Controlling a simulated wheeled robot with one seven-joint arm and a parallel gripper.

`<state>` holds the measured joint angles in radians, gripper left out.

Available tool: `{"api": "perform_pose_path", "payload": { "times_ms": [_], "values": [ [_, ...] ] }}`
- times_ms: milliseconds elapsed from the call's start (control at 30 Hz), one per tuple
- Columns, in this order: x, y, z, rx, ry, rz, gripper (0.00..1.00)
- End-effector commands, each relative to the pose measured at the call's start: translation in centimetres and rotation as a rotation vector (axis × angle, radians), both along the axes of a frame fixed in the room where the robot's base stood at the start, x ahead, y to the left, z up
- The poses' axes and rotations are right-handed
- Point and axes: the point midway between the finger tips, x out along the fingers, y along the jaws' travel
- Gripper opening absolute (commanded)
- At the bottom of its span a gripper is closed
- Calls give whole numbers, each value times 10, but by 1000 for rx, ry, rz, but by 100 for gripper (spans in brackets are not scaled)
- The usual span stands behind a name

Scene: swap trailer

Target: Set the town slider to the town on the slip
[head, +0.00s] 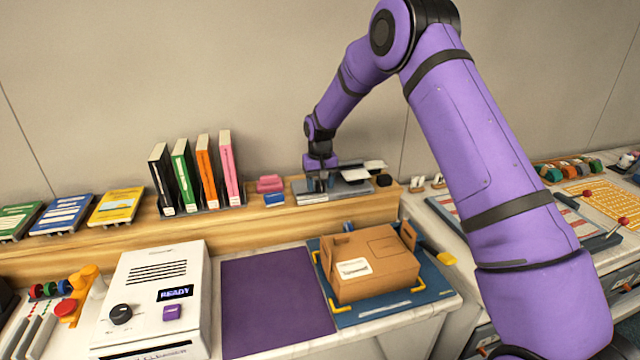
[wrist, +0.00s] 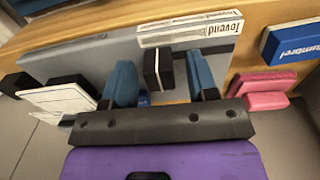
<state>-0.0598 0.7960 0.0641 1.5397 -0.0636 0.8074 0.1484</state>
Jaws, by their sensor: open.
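A low grey slider unit (head: 347,188) stands on the wooden shelf, and its grey plate also shows in the wrist view (wrist: 85,60). My gripper (head: 318,182) points down over its left part. In the wrist view my gripper (wrist: 163,84) is open, with blue fingers on either side of a black block with a pale line (wrist: 151,70), likely the slider knob. I see a gap on each side of the block. A white strip reading "Tovend" (wrist: 185,32) lies by the block. A white card (wrist: 62,101) lies at the left; its print is unreadable. Which one is the slip, I cannot tell.
Pink blocks (head: 270,183) and a blue block (head: 274,199) sit left of the unit; the blue one reads "umbrel" in part. Upright books (head: 205,168) stand further left. A cardboard box (head: 372,270) and a white machine showing "READY" (head: 150,295) are on the counter below.

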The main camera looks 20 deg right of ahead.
Motion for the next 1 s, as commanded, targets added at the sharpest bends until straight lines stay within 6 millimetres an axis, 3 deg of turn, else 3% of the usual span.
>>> {"api": "perform_pose_path", "payload": {
  "times_ms": [67, 300, 467, 800, 1000],
  "values": [
    [0, 0, 0, 0, 0, 0, 53],
    [0, 0, 0, 0, 0, 0, 0],
    [0, 4, 0, 0, 0, 1, 0],
    [0, 60, 0, 0, 1, 1, 0],
    [0, 65, 0, 1, 1, -1, 0]
  ]
}}
